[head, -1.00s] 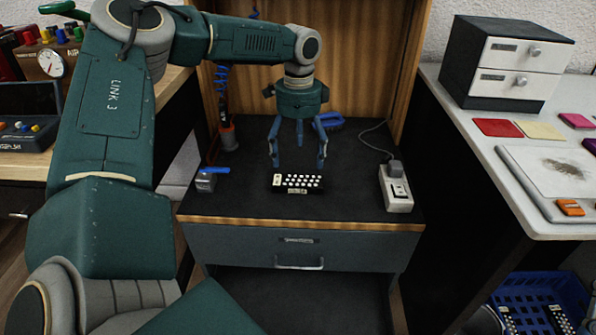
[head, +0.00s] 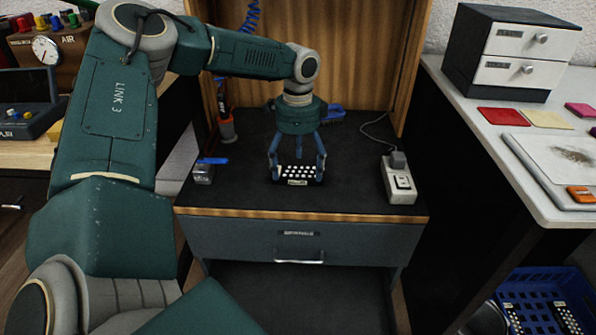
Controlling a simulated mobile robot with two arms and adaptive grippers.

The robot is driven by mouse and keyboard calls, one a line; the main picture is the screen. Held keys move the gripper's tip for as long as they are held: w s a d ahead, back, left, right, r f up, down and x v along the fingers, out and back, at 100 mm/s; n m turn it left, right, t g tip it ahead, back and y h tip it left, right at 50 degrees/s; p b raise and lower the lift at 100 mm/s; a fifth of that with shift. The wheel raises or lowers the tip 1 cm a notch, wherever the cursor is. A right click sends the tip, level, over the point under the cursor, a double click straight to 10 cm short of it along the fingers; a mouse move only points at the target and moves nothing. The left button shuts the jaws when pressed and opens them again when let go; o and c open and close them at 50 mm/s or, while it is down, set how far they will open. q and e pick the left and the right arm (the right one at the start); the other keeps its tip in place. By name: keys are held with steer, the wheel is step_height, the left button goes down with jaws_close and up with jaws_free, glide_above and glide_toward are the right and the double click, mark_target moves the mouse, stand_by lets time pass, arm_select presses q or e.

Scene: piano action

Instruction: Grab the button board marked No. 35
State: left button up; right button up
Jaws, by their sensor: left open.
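The button board (head: 299,172), a small dark board with rows of white buttons, lies flat on the black top of the bench (head: 340,190). A pale label shows on its front edge, but its number is too small to read. My left gripper (head: 297,173) points down over the board. Its blue fingers are open, one on each side at the board's left and right ends. I cannot tell whether they touch it. The fingers hide part of the board's ends.
A white power strip (head: 398,180) with a cable stands to the right. A small clear box with a blue top (head: 204,173) stands to the left. A blue brush (head: 333,115) lies behind. More button boards (head: 548,318) lie in a blue basket (head: 553,285) at lower right.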

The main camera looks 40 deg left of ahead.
arm_select(q)
step_height(320, 180, down, 2)
steer(key=shift+f, duration=0.1)
steer(key=c, duration=1.3)
steer(key=shift+c, duration=0.6)
steer(key=shift+r, duration=0.25)
